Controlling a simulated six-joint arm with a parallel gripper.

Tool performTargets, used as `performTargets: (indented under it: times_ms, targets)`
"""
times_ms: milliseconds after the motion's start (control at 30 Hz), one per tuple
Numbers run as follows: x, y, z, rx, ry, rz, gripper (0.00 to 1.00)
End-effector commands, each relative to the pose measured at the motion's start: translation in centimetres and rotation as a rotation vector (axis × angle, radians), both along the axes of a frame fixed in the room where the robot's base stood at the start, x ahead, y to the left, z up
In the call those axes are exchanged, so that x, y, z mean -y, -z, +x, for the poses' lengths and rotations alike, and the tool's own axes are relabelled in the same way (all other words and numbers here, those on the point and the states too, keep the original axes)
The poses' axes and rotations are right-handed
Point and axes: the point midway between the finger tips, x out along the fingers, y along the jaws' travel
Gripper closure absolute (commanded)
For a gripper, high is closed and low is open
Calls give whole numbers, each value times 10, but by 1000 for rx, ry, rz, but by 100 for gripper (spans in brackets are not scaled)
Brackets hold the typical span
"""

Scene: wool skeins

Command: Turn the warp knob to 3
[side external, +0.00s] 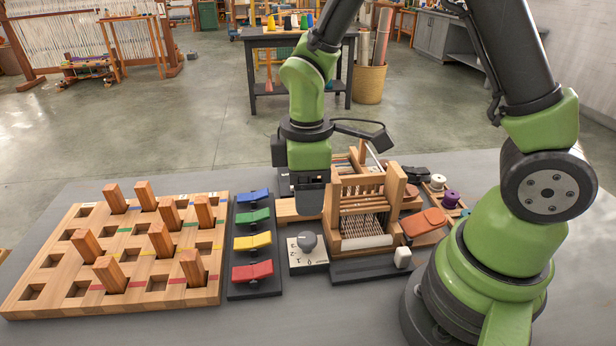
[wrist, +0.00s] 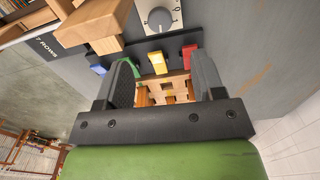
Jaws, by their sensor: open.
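The warp knob (side external: 307,242) is a grey dial on a white plate (side external: 309,260) with black digits along its edge. I cannot tell for sure which digit it points at. The knob also shows at the top of the wrist view (wrist: 159,20), beyond my fingertips. My gripper (side external: 308,200) is behind and above the knob in the side view, apart from it. In the wrist view my gripper (wrist: 164,78) has its two dark fingers spread wide with nothing held between them.
Blue, green, yellow and red levers (side external: 252,243) stand left of the knob. A wooden peg board (side external: 130,250) with several upright pegs lies farther left. A small wooden loom (side external: 362,205) stands close on the knob's right.

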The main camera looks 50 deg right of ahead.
Motion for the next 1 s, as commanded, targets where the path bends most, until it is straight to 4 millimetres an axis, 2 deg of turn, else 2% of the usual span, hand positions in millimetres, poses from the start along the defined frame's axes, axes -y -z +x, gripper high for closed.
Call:
performTargets:
  times_ms: [167,500,633,800,1000]
  targets:
    - [0,5,-1,-6,241,-1,38]
    - [0,81,-1,-9,232,-2,38]
    - [0,104,-1,-4,211,-1,38]
    - [0,100,0,1,-40,2,38]
    - [-1,57,2,10,-51,2,38]
